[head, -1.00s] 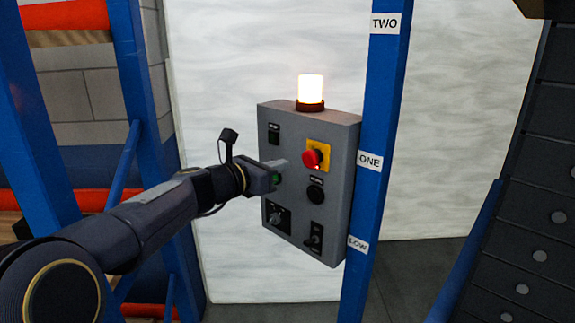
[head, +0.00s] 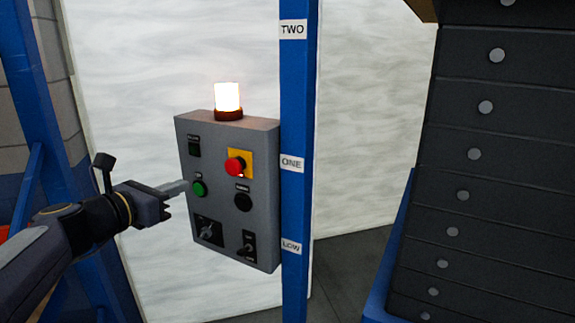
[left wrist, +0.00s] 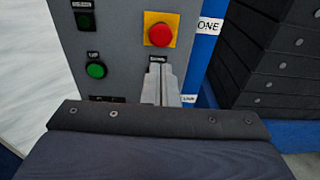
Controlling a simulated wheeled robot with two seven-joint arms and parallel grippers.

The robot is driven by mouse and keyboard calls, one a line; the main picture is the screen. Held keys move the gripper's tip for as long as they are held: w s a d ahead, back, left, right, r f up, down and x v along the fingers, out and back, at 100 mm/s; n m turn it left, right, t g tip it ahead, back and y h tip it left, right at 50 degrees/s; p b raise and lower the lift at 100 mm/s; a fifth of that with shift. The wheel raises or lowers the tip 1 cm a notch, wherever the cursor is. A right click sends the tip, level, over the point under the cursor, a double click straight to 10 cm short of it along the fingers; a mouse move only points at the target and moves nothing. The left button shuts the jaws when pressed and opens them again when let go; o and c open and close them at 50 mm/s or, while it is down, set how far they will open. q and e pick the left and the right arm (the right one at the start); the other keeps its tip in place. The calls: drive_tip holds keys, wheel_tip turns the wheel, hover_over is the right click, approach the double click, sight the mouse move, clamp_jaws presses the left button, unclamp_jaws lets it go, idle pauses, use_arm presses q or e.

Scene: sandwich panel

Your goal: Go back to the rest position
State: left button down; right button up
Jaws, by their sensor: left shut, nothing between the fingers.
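My left gripper (head: 178,188) comes in from the left with its fingers together and empty. In the head view its tips lie just left of the green button (head: 199,188) on the grey control panel (head: 262,190). In the left wrist view the shut fingers (left wrist: 160,86) point at the panel, right of the green button (left wrist: 96,71) and below the red emergency knob (left wrist: 159,34). I cannot tell the exact gap between tips and panel. My right gripper is not in view.
A lit beacon (head: 228,97) stands on the panel. A blue post (head: 297,130) with labels TWO, ONE and LOW is beside it. A dark stack with round studs (head: 480,180) fills the right. Another blue upright (head: 40,110) stands at left. Open floor (head: 345,265) shows between post and stack.

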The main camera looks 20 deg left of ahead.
use_arm(q)
drive_tip(key=s+d+f+m+g+h, duration=0.25)
drive_tip(key=d+f+m, duration=0.25)
drive_tip(key=d+m, duration=0.35)
drive_tip(key=s+d+f+m+g+h, duration=0.2)
drive_tip(key=s+d+f+m+g, duration=0.2)
drive_tip(key=d+f+m, duration=0.35)
drive_tip(key=s+d+f+m+g+y, duration=0.1)
drive_tip(key=s+d+f+m+g, duration=0.1)
drive_tip(key=s+f+m, duration=0.3)
drive_tip(key=s+d+f+m+g+y, duration=0.1)
drive_tip(key=s+d+f+m, duration=0.3)
drive_tip(key=m, duration=0.8)
drive_tip(key=shift+s+d+f+g, duration=0.15)
drive_tip(key=shift+s+f+g, duration=0.65)
drive_tip(key=shift+s, duration=0.4)
drive_tip(key=shift+r+y, duration=0.1)
drive_tip(key=shift+y, duration=0.15)
